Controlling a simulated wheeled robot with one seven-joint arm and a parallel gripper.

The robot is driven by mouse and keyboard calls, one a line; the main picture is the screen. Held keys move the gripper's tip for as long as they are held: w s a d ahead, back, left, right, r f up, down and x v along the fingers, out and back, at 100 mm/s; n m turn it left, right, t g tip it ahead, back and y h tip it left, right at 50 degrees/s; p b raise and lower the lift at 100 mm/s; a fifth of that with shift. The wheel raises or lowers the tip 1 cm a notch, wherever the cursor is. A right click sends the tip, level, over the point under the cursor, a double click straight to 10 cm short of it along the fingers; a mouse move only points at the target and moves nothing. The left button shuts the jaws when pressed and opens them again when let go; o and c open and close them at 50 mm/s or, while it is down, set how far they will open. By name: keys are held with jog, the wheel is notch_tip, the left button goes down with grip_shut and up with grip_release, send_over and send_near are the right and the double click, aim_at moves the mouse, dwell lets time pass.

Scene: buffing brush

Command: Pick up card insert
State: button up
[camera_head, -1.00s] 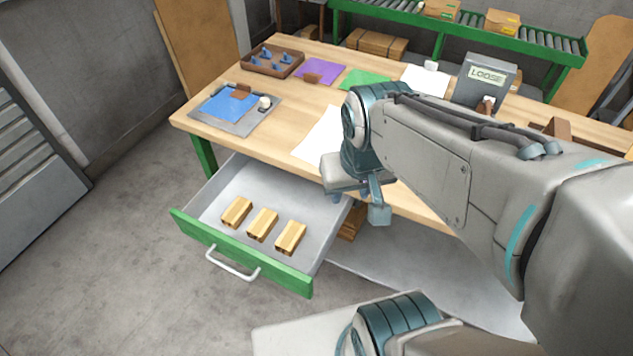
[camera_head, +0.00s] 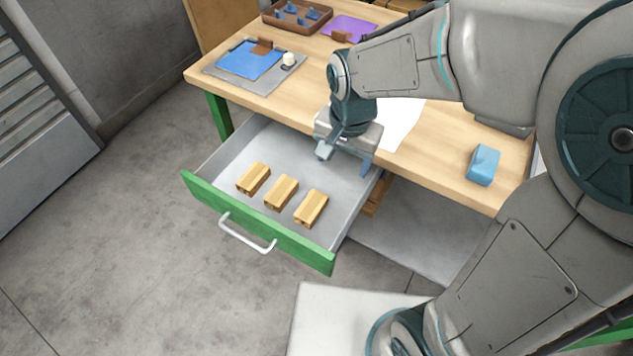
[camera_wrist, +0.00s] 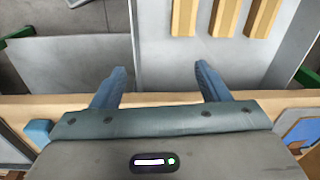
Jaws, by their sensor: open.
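I cannot tell for certain which thing is the card insert. Flat sheets lie on the table: a white one (camera_head: 400,125), a purple one (camera_head: 355,25) with a brown block on it, and a blue one (camera_head: 246,62) on a grey board. Three wooden blocks (camera_head: 281,193) lie side by side in the open drawer (camera_head: 225,160); they also show at the top of the wrist view (camera_wrist: 227,15). My gripper (camera_head: 346,160) is open above the back of the drawer by the table's front edge. In the wrist view its fingers (camera_wrist: 160,72) are apart with nothing between them.
The drawer's green front (camera_head: 255,222) sticks out from the wooden table (camera_head: 440,150). A blue block (camera_head: 483,165) stands near the table's right front edge. A brown tray (camera_head: 280,28) with blue pieces is at the back left. The floor at left is clear.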

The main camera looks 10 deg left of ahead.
jog(key=m+b, duration=0.1)
jog(key=b, duration=0.1)
send_over(311, 206)
notch_tip(311, 206, down, 6)
jog(key=f, duration=0.1)
jog(key=shift+g, duration=0.3)
notch_tip(311, 206, down, 7)
jog(key=shift+s+a+r, duration=0.1)
jog(key=shift+s+a, duration=0.05)
jog(key=shift+f+b, duration=0.7)
jog(key=shift+f, duration=2.45)
jog(key=c, duration=1.1)
